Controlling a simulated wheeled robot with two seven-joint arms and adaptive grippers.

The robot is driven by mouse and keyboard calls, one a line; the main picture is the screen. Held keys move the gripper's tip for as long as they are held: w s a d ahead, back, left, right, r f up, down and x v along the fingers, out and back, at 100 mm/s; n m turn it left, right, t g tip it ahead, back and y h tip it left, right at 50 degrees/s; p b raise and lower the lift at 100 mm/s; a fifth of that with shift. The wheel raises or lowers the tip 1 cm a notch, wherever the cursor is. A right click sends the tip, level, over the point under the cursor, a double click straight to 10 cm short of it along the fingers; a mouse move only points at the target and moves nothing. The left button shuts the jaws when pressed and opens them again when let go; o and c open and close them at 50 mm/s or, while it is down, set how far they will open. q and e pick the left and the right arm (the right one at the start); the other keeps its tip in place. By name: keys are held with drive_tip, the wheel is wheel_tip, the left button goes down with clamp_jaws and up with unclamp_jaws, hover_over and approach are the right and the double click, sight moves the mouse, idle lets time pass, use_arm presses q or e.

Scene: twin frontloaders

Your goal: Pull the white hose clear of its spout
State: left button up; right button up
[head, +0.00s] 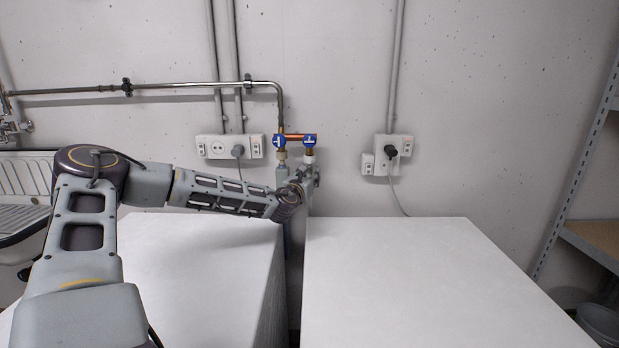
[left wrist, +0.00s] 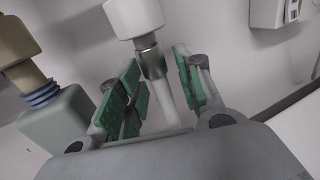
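The white hose (left wrist: 168,103) runs down from a metal collar (left wrist: 152,62) under a white fitting (left wrist: 134,16) in the left wrist view. The white fitting (head: 309,157) hangs below the right one of two blue-handled taps (head: 309,141) in the head view. My left gripper (left wrist: 155,88) has its green-padded fingers on either side of the hose and collar, with gaps showing; it is open. In the head view my left gripper (head: 310,178) is just below the fitting and hides most of the hose. My right gripper is in neither view.
A grey hose end (left wrist: 62,118) with a beige fitting (left wrist: 18,42) stands close to the left of the gripper. Two white machine tops (head: 200,245) and (head: 420,265) flank a narrow dark gap. Wall sockets (head: 228,147) and (head: 393,150) are on both sides.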

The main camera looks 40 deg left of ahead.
use_arm(q)
clamp_jaws()
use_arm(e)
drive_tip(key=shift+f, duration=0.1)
